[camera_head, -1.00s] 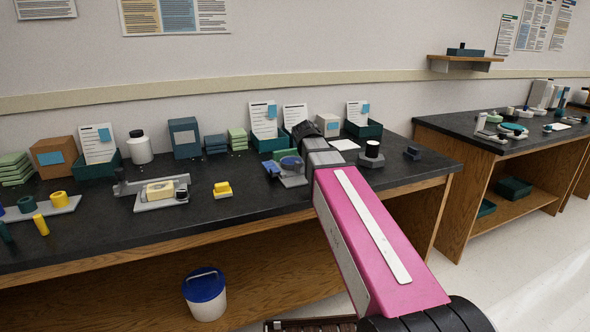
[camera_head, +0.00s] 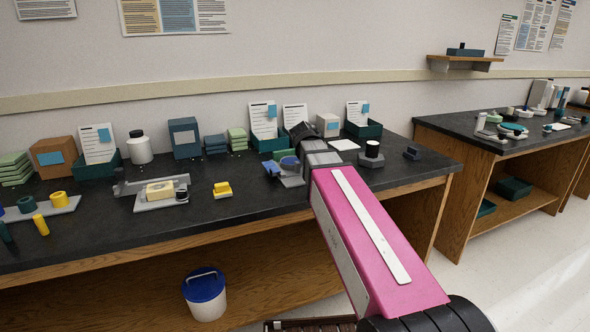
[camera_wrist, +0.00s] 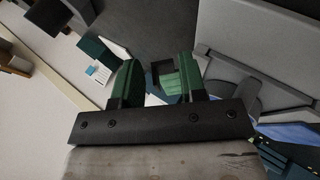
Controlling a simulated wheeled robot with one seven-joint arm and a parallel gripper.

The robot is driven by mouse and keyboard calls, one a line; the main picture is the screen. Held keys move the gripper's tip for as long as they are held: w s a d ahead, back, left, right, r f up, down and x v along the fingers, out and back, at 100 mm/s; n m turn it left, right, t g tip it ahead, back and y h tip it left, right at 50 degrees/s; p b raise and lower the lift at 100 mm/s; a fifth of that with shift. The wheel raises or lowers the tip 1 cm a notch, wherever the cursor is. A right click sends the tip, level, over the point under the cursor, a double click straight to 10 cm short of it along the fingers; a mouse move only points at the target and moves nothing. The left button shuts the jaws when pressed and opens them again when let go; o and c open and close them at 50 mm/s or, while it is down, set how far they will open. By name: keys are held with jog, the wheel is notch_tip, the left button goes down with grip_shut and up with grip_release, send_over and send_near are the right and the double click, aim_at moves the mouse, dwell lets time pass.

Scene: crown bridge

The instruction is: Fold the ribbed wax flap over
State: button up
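I cannot make out the ribbed wax flap for certain in either view. A grey fixture (camera_head: 290,181) with blue and green parts stands on the dark bench, partly hidden behind my gripper and wrist. In the wrist view a large grey panel (camera_wrist: 270,62) and a blue piece (camera_wrist: 292,132) lie to the right of my fingers. My gripper (camera_wrist: 157,72) has two green-padded fingers, apart with an empty gap between them. In the head view its fingertips are hidden by my arm.
A grey fixture with a cream block (camera_head: 159,190) and a yellow piece (camera_head: 222,189) stand to the left on the bench (camera_head: 110,224). Boxes, a white bottle (camera_head: 140,149) and card trays line the back.

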jog(key=shift+s+d+r, duration=0.1)
jog(key=shift+s+r, duration=0.15)
jog(key=shift+s, duration=0.6)
jog(key=shift+s+r, duration=0.25)
jog(key=shift+s, duration=0.55)
notch_tip(320, 180, up, 4)
jog(key=shift+c, duration=0.2)
